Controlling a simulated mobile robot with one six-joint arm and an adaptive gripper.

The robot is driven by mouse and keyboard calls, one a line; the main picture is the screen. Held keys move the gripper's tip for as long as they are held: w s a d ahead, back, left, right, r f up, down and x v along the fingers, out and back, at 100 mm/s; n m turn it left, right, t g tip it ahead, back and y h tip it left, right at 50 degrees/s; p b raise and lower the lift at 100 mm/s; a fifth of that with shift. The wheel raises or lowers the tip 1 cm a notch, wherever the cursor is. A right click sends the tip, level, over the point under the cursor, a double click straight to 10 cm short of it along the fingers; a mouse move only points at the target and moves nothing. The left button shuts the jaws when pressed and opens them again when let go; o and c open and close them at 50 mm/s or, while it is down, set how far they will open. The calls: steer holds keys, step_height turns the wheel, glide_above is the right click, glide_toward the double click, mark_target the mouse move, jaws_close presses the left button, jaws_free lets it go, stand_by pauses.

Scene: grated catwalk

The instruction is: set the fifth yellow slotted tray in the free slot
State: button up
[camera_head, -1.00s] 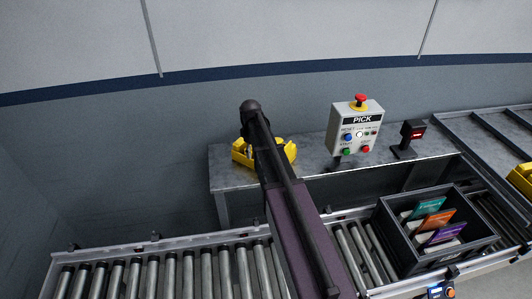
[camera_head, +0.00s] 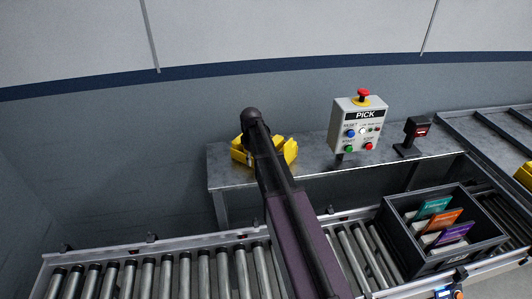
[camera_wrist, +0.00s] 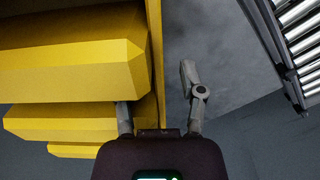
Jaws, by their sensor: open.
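Yellow slotted trays (camera_head: 242,155) stand on the grey metal bench, partly hidden behind my arm in the head view. In the wrist view, yellow parts (camera_wrist: 70,75) with stepped, bevelled blocks fill the left side, and a narrow upright yellow wall (camera_wrist: 155,50) runs beside them. My gripper (camera_wrist: 154,85) is open. One finger is on the left of the yellow wall, close by the blocks; the other is on its right, over the grey bench top. I cannot tell whether either finger touches. Another yellow piece (camera_head: 525,174) shows at the right edge. The free slot cannot be made out.
A PICK control box (camera_head: 360,126) with a red stop button and a small dark display stand (camera_head: 415,132) stand on the bench (camera_head: 320,157). In front runs a roller conveyor (camera_head: 150,275). A dark crate (camera_head: 430,262) on it holds teal, orange and purple cards.

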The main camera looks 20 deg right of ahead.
stand_by(0.5)
jaws_close()
steer(key=shift+r, duration=0.1)
steer(key=shift+r+p, duration=1.25)
steer(key=shift+p, duration=0.1)
steer(key=shift+s+a+r+p, duration=0.1)
steer(key=shift+s+r+p, duration=0.25)
steer(key=shift+r+p, duration=0.3)
steer(key=s+a+r+p, duration=0.1)
steer(key=s+a, duration=0.1)
steer(key=s, duration=1.3)
steer(key=shift+a, duration=0.4)
